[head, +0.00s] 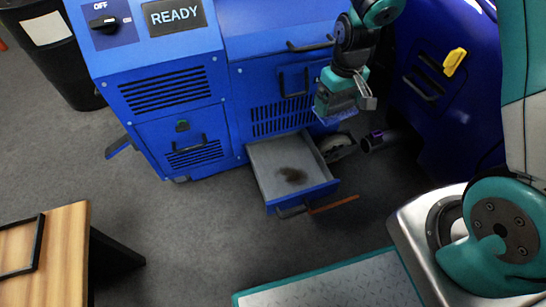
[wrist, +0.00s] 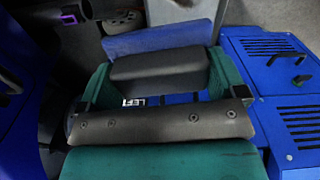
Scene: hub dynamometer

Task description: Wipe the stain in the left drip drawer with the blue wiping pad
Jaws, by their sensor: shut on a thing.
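My gripper (head: 342,101) is shut on the blue wiping pad (head: 334,116) and holds it above and to the right of the open drip drawer (head: 262,150). In the wrist view the pad (wrist: 150,40) shows beyond a dark grey block between my teal fingers (wrist: 158,78). The drawer is pulled out low on the blue machine, with a grey floor. A dark brown stain (head: 292,175) lies on that floor, in plain sight. The pad is apart from the stain. In the wrist view, a partly hidden label (wrist: 147,101) reading "LEF" shows between the fingers.
The blue machine (head: 170,90) has a READY display (head: 174,13) and a second, shut drawer front at left. An orange-brown bar (head: 334,204) sticks out by the drawer handle. A wheel (head: 338,148) and a dark cylinder (head: 377,141) lie to its right.

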